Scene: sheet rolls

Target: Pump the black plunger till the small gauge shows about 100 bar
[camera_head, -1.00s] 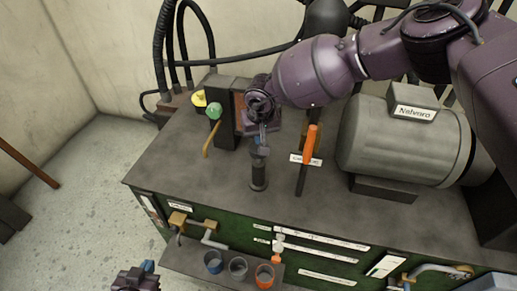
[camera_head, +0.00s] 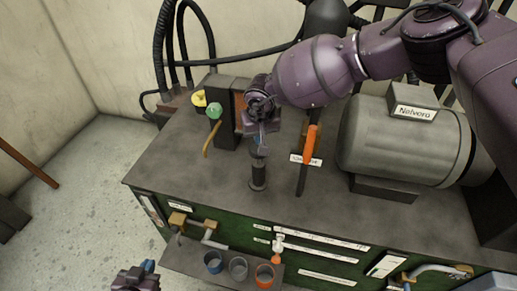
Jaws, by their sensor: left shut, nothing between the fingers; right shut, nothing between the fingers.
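The black plunger (camera_head: 258,178) stands upright on the grey bench top, left of an orange-handled lever. My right gripper (camera_head: 263,143) is shut and empty, pointing down over the plunger's upper end. The gripper partly hides that end, and I cannot tell whether they touch. My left gripper (camera_head: 137,279) is low at the bottom left, in front of the bench and away from the plunger. Its fingers are small and partly cut off. I cannot make out the small gauge or a reading.
The orange-handled lever (camera_head: 309,146) stands close right of the plunger. A grey motor (camera_head: 401,140) fills the right of the bench. A green knob (camera_head: 215,110) and a brass lever (camera_head: 211,139) are to the left.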

